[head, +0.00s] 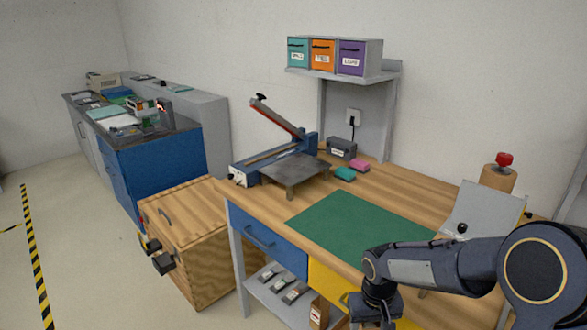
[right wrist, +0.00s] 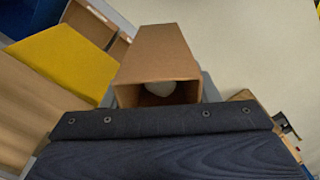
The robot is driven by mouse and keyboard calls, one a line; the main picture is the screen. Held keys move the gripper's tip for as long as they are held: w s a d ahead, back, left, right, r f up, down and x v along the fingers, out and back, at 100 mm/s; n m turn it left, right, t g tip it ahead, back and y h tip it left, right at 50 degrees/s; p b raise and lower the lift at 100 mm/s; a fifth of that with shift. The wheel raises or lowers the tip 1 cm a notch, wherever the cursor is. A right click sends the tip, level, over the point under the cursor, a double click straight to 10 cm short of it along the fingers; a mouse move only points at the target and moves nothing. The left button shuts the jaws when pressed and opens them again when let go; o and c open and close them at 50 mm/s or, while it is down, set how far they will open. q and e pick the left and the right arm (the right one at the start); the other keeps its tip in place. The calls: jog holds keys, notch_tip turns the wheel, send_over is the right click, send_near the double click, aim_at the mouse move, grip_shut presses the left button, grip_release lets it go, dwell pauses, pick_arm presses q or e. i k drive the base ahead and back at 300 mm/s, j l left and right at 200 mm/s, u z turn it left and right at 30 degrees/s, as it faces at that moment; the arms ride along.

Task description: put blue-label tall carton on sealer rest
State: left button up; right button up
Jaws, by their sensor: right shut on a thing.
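My right gripper (head: 374,318) is low in front of the workbench, at the bottom edge of the head view. In the right wrist view it is shut on a brown carton (right wrist: 155,55), open at the near end with a pale rounded thing inside. No label shows on the carton, and the head view does not show it clearly. The sealer rest, a grey plate on short legs (head: 294,168), stands empty on the bench against the blue sealer (head: 262,158), whose red-edged arm is raised. My left gripper is not in view.
A green mat (head: 350,226) lies clear on the bench. Teal and pink packs (head: 345,174) lie near the rest. Another small labelled carton (head: 319,312) stands by the lower shelf (head: 262,298). A wooden crate (head: 190,235) stands left, and a grey panel (head: 480,215) right.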

aim_at(299, 169)
jog(key=i+j+z, duration=0.15)
jog(key=j+z, duration=0.25)
jog(key=i+j+z, duration=0.1)
jog(key=j+z, duration=0.3)
jog(key=i+j+z, duration=0.15)
jog(key=j, duration=1.1)
jog(key=j+z, duration=0.15)
jog(key=j, duration=1.05)
